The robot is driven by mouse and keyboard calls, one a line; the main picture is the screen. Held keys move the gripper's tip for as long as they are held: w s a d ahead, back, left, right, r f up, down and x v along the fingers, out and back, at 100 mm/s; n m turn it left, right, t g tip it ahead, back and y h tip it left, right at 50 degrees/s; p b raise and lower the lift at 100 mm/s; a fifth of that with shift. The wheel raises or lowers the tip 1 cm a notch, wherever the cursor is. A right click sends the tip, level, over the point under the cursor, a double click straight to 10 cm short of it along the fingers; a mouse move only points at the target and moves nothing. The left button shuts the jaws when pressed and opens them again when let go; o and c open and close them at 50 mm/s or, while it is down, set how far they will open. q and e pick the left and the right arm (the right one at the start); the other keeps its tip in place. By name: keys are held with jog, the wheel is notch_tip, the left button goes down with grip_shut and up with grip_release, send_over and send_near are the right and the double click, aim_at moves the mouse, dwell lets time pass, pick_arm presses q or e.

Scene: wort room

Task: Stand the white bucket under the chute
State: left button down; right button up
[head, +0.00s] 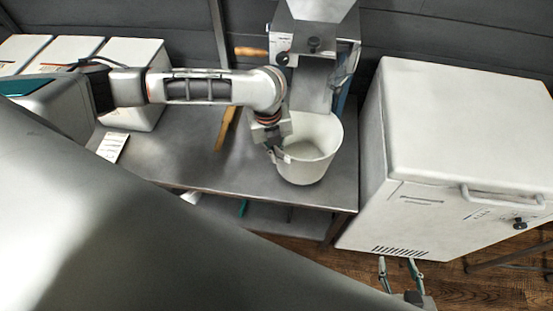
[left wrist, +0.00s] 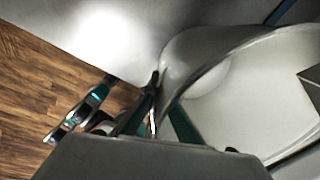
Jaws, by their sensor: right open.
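The white bucket (head: 318,165) is upright at the front right of the steel table, with its open top up. Its back rim is just below and in front of the metal chute (head: 312,88). I cannot tell whether its base touches the table. My left gripper (head: 279,154) is at the bucket's left rim, shut on its wall. In the left wrist view, the bucket (left wrist: 245,95) fills the right side, with the wall running between the fingers (left wrist: 165,120). My right gripper (head: 401,262) is open and empty, low in front of the white cabinet.
The steel table (head: 190,150) has free room left of the bucket. A wooden-handled tool (head: 227,130) and a white card (head: 111,147) lie there. White bins (head: 135,60) stand at the back left. A large white cabinet (head: 455,130) stands close on the right.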

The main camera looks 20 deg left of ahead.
pick_arm(q)
notch_tip(320, 180, down, 3)
jog(key=shift+f+b, duration=0.15)
jog(key=shift+b, duration=0.3)
pick_arm(e)
jog(key=shift+s+f, duration=0.35)
jog(key=shift+f, duration=0.4)
pick_arm(q)
jog(key=c, duration=2.8)
grip_release()
jog(key=shift+s, duration=0.1)
jog(key=o, duration=0.5)
